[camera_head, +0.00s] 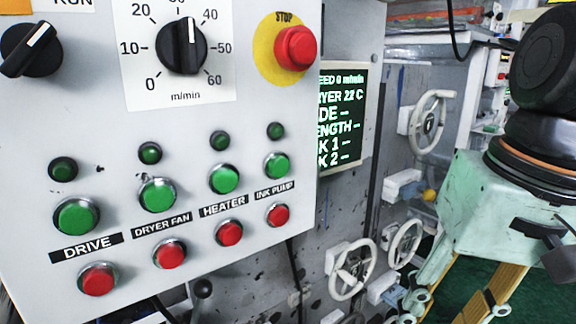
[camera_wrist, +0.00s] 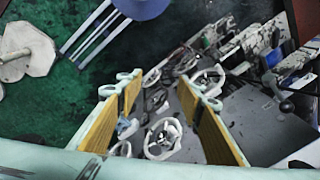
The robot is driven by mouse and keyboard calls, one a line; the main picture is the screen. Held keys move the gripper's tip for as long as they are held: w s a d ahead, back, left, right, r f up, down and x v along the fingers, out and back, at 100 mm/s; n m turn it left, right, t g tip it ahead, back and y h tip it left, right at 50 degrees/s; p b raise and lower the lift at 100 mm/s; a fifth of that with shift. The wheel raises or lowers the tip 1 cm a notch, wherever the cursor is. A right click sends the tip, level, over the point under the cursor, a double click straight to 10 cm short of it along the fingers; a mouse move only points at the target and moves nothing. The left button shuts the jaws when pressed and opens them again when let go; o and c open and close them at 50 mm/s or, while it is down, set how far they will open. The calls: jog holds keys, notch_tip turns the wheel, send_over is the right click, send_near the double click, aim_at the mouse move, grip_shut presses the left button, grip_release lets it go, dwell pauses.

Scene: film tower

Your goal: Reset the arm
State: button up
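My gripper (camera_wrist: 166,84) is open in the wrist view. Its two pale green fingers with yellow pads stand well apart. No held object shows between them; white handwheels appear beyond the gap. In the head view my gripper (camera_head: 450,312) hangs at the lower right, fingers pointing down, to the right of the control panel and apart from it. Its fingertips are near the bottom edge of that view.
A control panel (camera_head: 110,130) with green and red buttons, a dial (camera_head: 182,46) and a red stop button (camera_head: 295,47) fills the left. A screen (camera_head: 342,120) reads speed 0. White handwheels (camera_head: 352,270) stand behind. A blue-topped stool (camera_wrist: 142,8) stands on green floor.

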jog(key=shift+s+d+r+n+t+h, duration=0.2)
jog(key=shift+s+r+n+t, duration=0.15)
jog(key=shift+s, duration=0.45)
jog(key=shift+s+d+r+n+t+h, duration=0.25)
jog(key=shift+s+t, duration=0.2)
jog(key=shift+s, duration=0.35)
jog(key=shift+s+d+r+n+t+h, duration=0.15)
jog(key=shift+s+r+n+t, duration=0.2)
jog(key=shift+s, duration=0.45)
